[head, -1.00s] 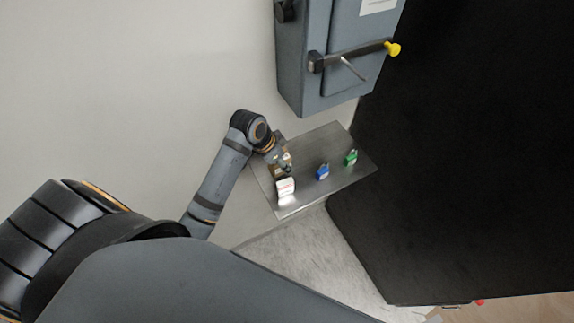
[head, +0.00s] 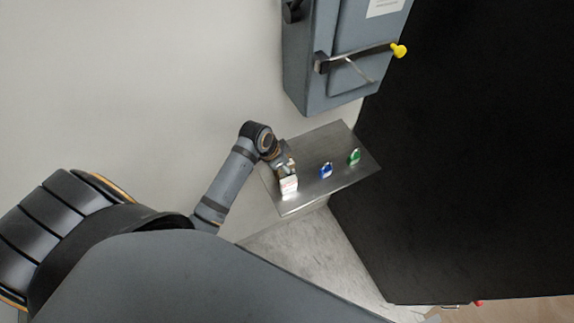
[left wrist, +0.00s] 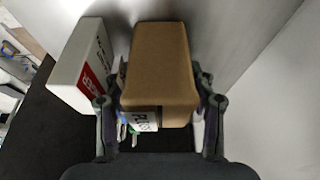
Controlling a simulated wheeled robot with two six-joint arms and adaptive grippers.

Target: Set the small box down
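The small brown cardboard box (left wrist: 160,65) fills the middle of the left wrist view, with a white label partly visible at its lower edge. My left gripper (left wrist: 160,110) has a finger on each side of it and is shut on it. In the head view my left gripper (head: 285,166) is over the left part of the metal shelf (head: 320,145), close behind a white box (head: 289,185). The brown box is mostly hidden there. Whether its underside touches the shelf cannot be told. My right gripper is in neither view.
The white box with a red label (left wrist: 82,65) stands close beside the brown box. A blue padlock (head: 326,171) and a green padlock (head: 354,157) are farther right on the shelf. A grey switch cabinet (head: 345,60) hangs above; a black panel (head: 450,170) is right.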

